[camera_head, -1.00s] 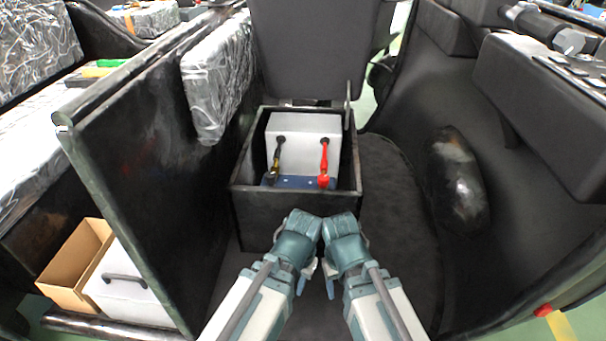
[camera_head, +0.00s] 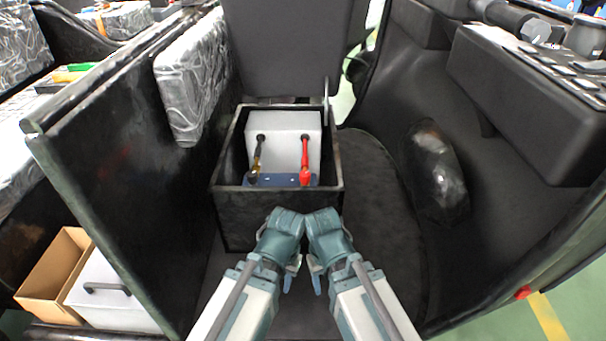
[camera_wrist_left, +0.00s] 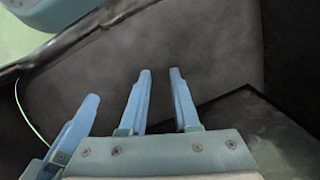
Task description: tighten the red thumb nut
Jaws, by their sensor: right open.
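The red thumb nut (camera_head: 305,179) sits at the lower end of a red lead (camera_head: 305,155), at the front edge of a white box (camera_head: 283,128) inside an open black bin. A black lead (camera_head: 258,152) ends at a dark nut (camera_head: 252,180) on the left. My left gripper (camera_head: 291,279) and right gripper (camera_head: 315,279) hang side by side in front of the bin, fingers down, apart from the nut. The left wrist view shows the left gripper (camera_wrist_left: 158,95) with a gap between its fingers and nothing in it. The right gripper is open; its fingers are partly hidden.
The black bin (camera_head: 235,215) has raised walls around the box. A tall dark panel (camera_head: 120,170) stands at left and a dark seat back (camera_head: 292,50) behind. A cardboard box (camera_head: 52,268) lies at lower left. Dark floor (camera_head: 375,220) is clear to the right.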

